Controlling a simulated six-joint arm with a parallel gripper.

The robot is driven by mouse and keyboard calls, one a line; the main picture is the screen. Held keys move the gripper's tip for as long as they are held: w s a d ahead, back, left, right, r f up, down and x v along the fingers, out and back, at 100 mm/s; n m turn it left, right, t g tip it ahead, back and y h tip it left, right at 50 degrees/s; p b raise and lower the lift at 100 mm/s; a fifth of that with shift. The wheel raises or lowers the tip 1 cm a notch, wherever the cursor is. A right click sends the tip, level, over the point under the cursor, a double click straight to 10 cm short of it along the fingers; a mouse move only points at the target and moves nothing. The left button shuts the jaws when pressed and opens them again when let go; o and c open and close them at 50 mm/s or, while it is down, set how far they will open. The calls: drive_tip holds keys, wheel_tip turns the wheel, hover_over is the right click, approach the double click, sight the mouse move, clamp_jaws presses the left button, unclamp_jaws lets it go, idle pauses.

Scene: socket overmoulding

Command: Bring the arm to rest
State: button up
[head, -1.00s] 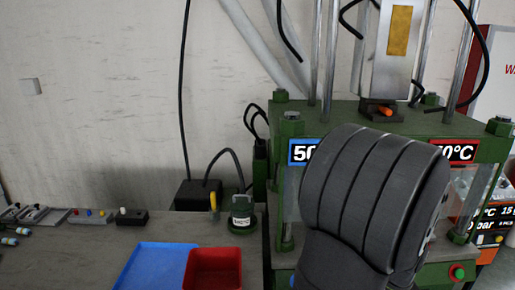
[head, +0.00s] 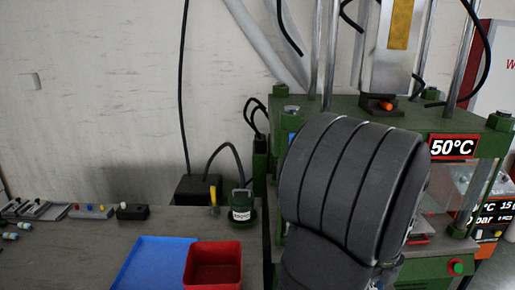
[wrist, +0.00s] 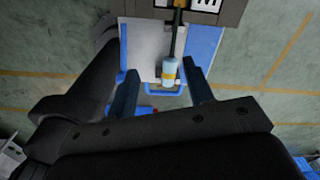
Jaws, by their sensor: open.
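My gripper (wrist: 161,68) shows in the wrist view, its two dark blue fingers spread apart with nothing held between them. Beyond the gap hangs or lies a pale blue cylindrical piece with a yellow band (wrist: 170,72), on a dark stem; I cannot tell its distance from the fingers. In the head view my dark ribbed arm stands in front of the green press (head: 466,117) and covers much of its middle. The gripper itself is hidden or out of frame there.
The bench (head: 90,245) at left holds a blue tray (head: 150,262), a red bin (head: 213,265), a small green device (head: 241,208) and several small fixtures. The press's red 50°C display (head: 452,148) is beside my arm. In the wrist view, green floor (wrist: 265,50) lies around a blue-edged surface (wrist: 205,42).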

drive_tip(key=w+a+n, duration=0.2)
drive_tip(key=n, duration=0.1)
drive_tip(key=w+a+f+n, duration=0.1)
drive_tip(key=w+a+n, duration=0.1)
drive_tip(key=n, duration=0.1)
drive_tip(key=w+a+f+n, duration=0.1)
drive_tip(key=w+a+n, duration=0.1)
drive_tip(key=w+n, duration=0.1)
drive_tip(key=shift+a, duration=0.25)
drive_tip(key=shift+w+a+f+n, duration=0.15)
drive_tip(key=shift+w+a+n, duration=0.4)
drive_tip(key=shift+n, duration=0.25)
